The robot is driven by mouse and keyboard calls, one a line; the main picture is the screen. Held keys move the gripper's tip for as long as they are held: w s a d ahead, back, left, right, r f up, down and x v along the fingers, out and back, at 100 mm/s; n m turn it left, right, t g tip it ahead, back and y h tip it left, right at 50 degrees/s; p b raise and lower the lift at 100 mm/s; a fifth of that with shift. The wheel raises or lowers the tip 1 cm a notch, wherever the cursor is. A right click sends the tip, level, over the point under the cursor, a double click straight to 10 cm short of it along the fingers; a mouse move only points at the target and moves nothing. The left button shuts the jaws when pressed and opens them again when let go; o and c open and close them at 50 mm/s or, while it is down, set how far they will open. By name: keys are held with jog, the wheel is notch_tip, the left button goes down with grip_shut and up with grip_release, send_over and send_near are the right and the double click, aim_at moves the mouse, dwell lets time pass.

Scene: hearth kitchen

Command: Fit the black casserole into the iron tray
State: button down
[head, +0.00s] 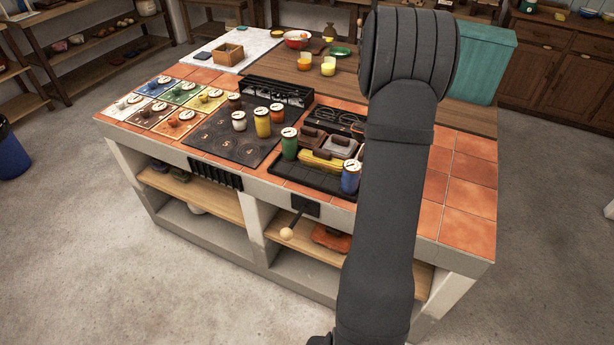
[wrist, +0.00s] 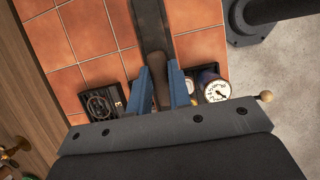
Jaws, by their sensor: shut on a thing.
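The iron tray (head: 315,183) is a black, low-walled tray on the tiled counter, left of my arm in the head view. It holds a brown casserole (head: 311,138), a grey one (head: 343,145) and a yellow one (head: 318,163), packed close together. In the wrist view my gripper (wrist: 161,85) has its blue fingers closed on a dark, narrow part (wrist: 160,70), which I take to be the black casserole's handle. The rest of that casserole is hard to make out. In the head view my arm hides the gripper. Whether the casserole touches the tray cannot be seen.
A green jar (head: 289,143) and a blue jar (head: 350,176) stand at the tray's edges. A yellow jar (head: 262,122) stands on the dark hob (head: 215,146) to the left. A lever with a round knob (head: 287,233) sticks out in front. Orange tiles (head: 468,194) at right are bare.

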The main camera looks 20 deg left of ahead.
jog(key=s+a+r, duration=0.2)
jog(key=s+a, duration=0.2)
jog(key=a, duration=0.7)
jog(key=s+a+r, duration=0.2)
jog(key=s+a, duration=0.2)
jog(key=a, duration=0.7)
jog(key=f, duration=1.7)
jog(key=shift+s+d+f, duration=0.15)
jog(key=shift+s+f, duration=0.1)
jog(key=shift+f, duration=0.1)
jog(key=shift+f, duration=0.1)
jog(key=c, duration=1.7)
grip_release()
jog(key=shift+f, duration=0.1)
jog(key=o, duration=0.4)
